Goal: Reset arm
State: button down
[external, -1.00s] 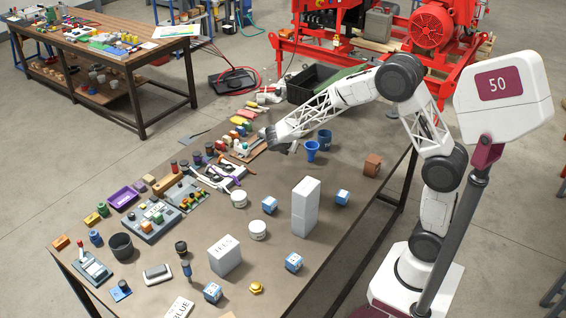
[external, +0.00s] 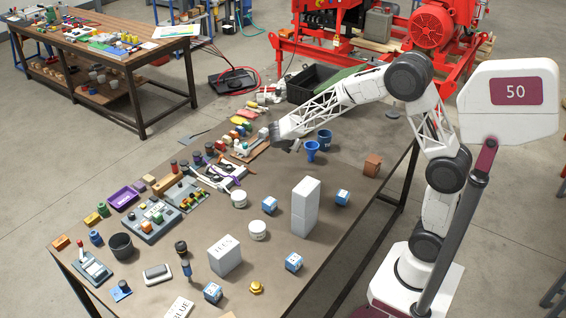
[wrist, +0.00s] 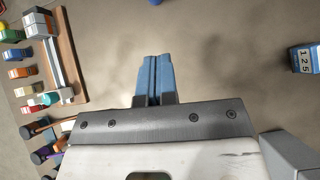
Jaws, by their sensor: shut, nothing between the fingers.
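My gripper (wrist: 155,82) is shut, its two blue fingers pressed together and empty, above bare tabletop in the wrist view. In the external view my white lattice arm reaches left from its base at the right, and its end (external: 292,146) hangs above the far-middle part of the brown table (external: 290,275).
A wooden rack with coloured blocks (wrist: 65,50) lies left of my gripper, and a blue numbered cube (wrist: 303,59) lies right.

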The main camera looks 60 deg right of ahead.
jog(key=s+a+r+m+t+y, duration=0.1)
jog(key=s+a+r+m+y, duration=0.2)
jog(key=s, duration=1)
jog(key=s+a+r+m+t+y, duration=0.1)
jog(key=s+r+m, duration=0.4)
jog(key=s, duration=0.9)
jog(key=s+a+r+m+y, duration=0.4)
jog(key=s+m, duration=0.5)
jog(key=s, duration=0.4)
jog(key=shift+s+a+r+t+y, duration=0.2)
jog(key=shift+a+r+t+y, duration=0.15)
jog(key=shift+a+r, duration=0.3)
jog(key=shift+f, duration=0.1)
dwell(3.2)
